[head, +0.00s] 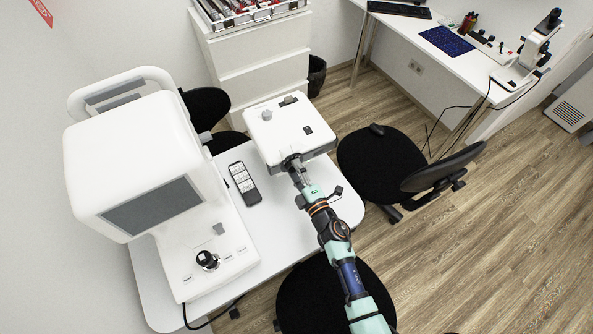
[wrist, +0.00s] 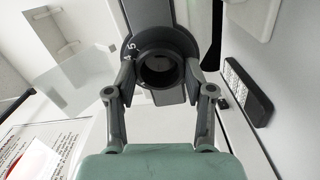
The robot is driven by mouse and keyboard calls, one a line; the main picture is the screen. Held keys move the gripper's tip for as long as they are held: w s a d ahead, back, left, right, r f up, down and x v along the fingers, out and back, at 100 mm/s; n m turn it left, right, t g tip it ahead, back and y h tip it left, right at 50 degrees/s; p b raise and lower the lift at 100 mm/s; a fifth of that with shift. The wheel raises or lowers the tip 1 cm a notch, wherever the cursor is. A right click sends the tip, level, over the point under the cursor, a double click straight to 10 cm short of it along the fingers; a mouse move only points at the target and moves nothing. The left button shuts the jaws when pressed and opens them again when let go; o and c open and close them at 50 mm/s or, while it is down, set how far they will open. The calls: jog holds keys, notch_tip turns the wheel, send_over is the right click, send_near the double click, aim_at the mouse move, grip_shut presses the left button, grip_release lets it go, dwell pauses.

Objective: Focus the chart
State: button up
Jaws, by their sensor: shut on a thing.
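The chart projector (head: 285,132) is a white box on the white table. Its dark round lens ring (wrist: 160,43) shows in the wrist view, with white marks including a 5 on its upper left. My gripper (head: 292,163) is at the projector's front, on the near side in the head view. In the wrist view the two fingers of my gripper (wrist: 161,75) press on the ring from its left and right sides. The projected chart itself is in neither view. In the head view the gripper mostly hides the lens.
A dark remote control (head: 244,184) lies left of the gripper. A large white instrument (head: 150,165) with a grey screen fills the table's left side. Black chairs (head: 378,165) stand around the table. Free floor lies to the right.

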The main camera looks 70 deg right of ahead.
jog(key=o, duration=1.2)
jog(key=shift+c, duration=0.2)
jog(key=v, duration=1.2)
